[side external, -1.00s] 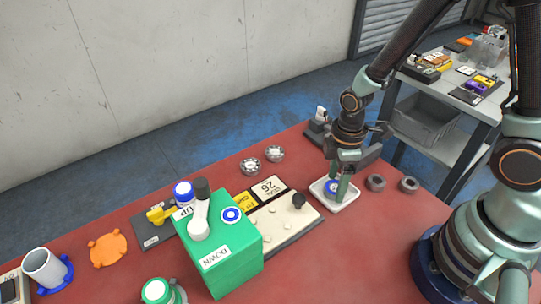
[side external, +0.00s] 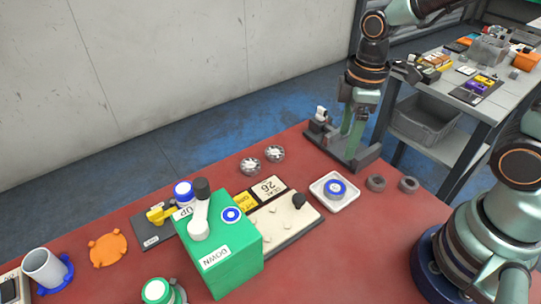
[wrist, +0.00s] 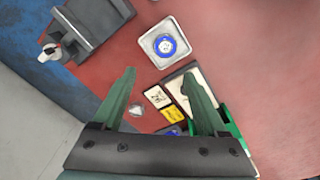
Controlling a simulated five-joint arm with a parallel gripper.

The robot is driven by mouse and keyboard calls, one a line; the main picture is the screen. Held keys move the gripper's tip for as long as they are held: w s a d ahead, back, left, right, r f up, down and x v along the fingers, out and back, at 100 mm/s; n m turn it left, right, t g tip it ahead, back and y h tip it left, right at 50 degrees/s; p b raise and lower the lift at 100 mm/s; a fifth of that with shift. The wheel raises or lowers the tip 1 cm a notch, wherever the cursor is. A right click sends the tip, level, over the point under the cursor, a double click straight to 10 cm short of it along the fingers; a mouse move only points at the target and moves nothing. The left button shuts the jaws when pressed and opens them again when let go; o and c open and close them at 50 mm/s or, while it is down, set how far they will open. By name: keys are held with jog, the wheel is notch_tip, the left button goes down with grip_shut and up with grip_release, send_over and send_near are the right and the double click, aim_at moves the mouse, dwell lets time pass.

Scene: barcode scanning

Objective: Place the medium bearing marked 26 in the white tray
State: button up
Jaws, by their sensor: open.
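The white tray (side external: 335,208) sits on the red table, right of the board with the label 26. A round bearing with a blue ring and pale centre (side external: 335,188) rests inside it, and its marking is too small to read. In the wrist view the tray (wrist: 147,38) and bearing (wrist: 165,45) show ahead of my fingers. My gripper (side external: 352,138) is open and empty, raised behind the tray and clear of it. Its two green fingers stand apart in the wrist view (wrist: 161,76).
Two metallic round parts with pale tops (side external: 262,160) lie behind the board (side external: 290,228). Two dark grey rings (side external: 392,184) lie right of the tray. A dark fixture (side external: 340,147) stands near my gripper at the back edge. A green box (side external: 225,262) with a lever is left.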

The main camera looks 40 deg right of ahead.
jog(key=d+r+m+t, duration=0.4)
jog(key=r+m+t, duration=0.1)
jog(key=r+m, duration=0.5)
jog(key=shift+s+r, duration=0.2)
jog(key=shift+s, duration=0.2)
dwell(0.6)
